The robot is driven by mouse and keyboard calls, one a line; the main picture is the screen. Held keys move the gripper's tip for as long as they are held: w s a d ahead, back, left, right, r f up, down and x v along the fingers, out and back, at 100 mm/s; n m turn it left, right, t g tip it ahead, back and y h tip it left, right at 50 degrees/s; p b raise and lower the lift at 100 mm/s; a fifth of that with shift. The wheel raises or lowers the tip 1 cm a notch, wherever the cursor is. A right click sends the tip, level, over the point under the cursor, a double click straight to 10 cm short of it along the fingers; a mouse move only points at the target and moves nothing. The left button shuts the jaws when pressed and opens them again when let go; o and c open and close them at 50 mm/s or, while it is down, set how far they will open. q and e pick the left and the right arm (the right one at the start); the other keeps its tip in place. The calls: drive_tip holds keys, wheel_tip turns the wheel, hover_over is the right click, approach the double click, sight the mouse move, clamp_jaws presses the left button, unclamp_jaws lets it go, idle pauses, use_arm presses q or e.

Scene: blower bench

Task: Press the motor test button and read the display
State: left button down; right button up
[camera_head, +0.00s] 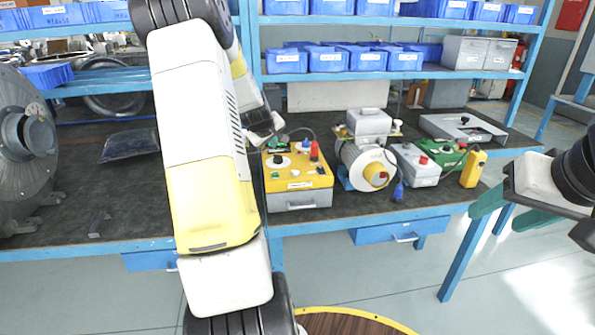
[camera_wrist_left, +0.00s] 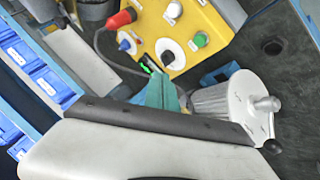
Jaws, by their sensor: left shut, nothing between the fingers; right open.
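The yellow-topped control box (camera_head: 310,179) stands on the bench, right of my left arm. It carries a black knob, coloured plugs and small buttons; I cannot tell which is the motor test button. In the left wrist view its yellow panel (camera_wrist_left: 185,65) shows a green button (camera_wrist_left: 200,40) and a black knob (camera_wrist_left: 170,53). A small lit green patch (camera_wrist_left: 147,68), perhaps the display, is partly covered; no reading is legible. My left gripper (camera_head: 273,141) is shut and empty at the box's far left edge; contact is unclear. My right gripper (camera_head: 497,216) is open and empty, beyond the bench's front edge.
A large grey blower (camera_head: 25,135) is at left. A finned grey motor (camera_wrist_left: 225,103) is close by my left gripper.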

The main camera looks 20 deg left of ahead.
sight(275, 175)
use_arm(q)
drive_tip(key=shift+f, duration=4.4)
drive_tip(key=shift+f, duration=0.15)
drive_tip(key=shift+f, duration=0.25)
drive_tip(key=shift+f, duration=0.4)
drive_tip(key=shift+r, duration=0.8)
drive_tip(key=shift+r, duration=2.55)
